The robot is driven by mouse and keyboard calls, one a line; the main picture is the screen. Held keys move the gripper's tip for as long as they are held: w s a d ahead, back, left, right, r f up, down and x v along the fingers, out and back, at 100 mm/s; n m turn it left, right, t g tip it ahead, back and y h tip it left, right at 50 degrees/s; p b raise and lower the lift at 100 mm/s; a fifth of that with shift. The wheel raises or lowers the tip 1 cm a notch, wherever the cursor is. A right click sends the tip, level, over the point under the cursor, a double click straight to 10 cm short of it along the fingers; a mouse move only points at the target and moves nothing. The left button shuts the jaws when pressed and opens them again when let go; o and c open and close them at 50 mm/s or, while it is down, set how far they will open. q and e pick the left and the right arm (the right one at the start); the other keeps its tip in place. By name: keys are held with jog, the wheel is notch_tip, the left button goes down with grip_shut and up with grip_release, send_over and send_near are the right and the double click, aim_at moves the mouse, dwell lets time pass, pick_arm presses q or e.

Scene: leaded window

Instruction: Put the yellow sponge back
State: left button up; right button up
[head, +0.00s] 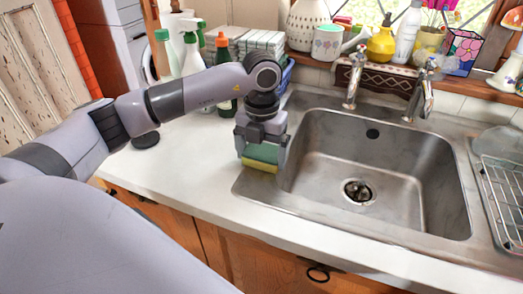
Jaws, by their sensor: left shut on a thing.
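The yellow sponge (260,164) has a green top layer and shows at the left edge of the sink, low over the counter. My left gripper (263,150) points down and is shut on it, with a finger on either side. I cannot tell whether the sponge touches the counter or the sink rim. My right gripper is not in view.
The steel sink (400,180) is empty, with two taps (355,80) behind it. Bottles (192,50) and stacked cloths (262,42) stand at the back left. A crowded sill (440,72) runs behind. A wire dish rack (500,190) is at the right. The front left counter (180,175) is clear.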

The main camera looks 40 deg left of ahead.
aim_at(261, 154)
pick_arm(q)
jog(key=shift+f, duration=0.1)
jog(key=o, duration=0.6)
notch_tip(261, 154, up, 12)
jog(key=shift+r, duration=0.2)
dwell(0.7)
